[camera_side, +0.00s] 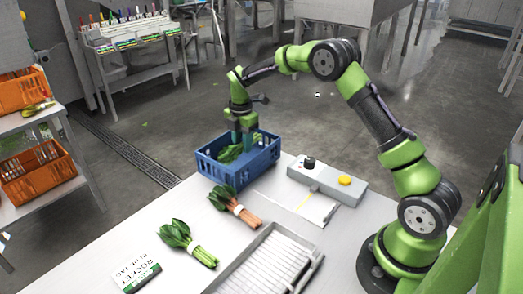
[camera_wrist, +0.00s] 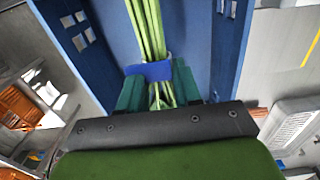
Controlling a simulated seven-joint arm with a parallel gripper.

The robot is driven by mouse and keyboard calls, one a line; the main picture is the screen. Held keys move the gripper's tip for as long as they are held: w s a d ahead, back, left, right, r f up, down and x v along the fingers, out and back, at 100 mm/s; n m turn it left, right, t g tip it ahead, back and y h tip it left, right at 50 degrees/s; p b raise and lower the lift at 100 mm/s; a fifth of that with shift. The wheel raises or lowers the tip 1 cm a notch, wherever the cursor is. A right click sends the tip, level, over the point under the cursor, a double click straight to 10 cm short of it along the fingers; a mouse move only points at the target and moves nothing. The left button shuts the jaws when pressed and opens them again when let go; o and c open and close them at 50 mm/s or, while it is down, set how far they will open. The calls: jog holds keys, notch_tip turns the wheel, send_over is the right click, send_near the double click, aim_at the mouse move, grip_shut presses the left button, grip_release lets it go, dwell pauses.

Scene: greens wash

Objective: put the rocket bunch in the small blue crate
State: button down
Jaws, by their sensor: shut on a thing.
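The blue crate (camera_side: 258,166) stands at the far left corner of the white table. My gripper (camera_side: 243,143) points down into it, fingers partly hidden by the crate walls. In the wrist view my gripper (camera_wrist: 158,90) is shut on the rocket bunch (camera_wrist: 148,30), its green stems bound by a blue band between the teal fingers. Blue crate walls (camera_wrist: 232,35) rise on both sides of the bunch. In the side view the bunch's dark leaves (camera_side: 229,154) show inside the crate; whether they touch its floor I cannot tell.
A leafy bunch with orange-red stems (camera_side: 235,206) and another with green stems (camera_side: 188,242) lie on the table, both white-banded. A sign (camera_side: 138,278) reads "ROCKET". A ribbed grey tray (camera_side: 265,262) and a control box with a yellow button (camera_side: 327,180) stand nearby.

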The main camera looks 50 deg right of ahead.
jog(key=shift+f, duration=2)
jog(key=c, duration=0.8)
grip_release()
jog(key=shift+f, duration=0.15)
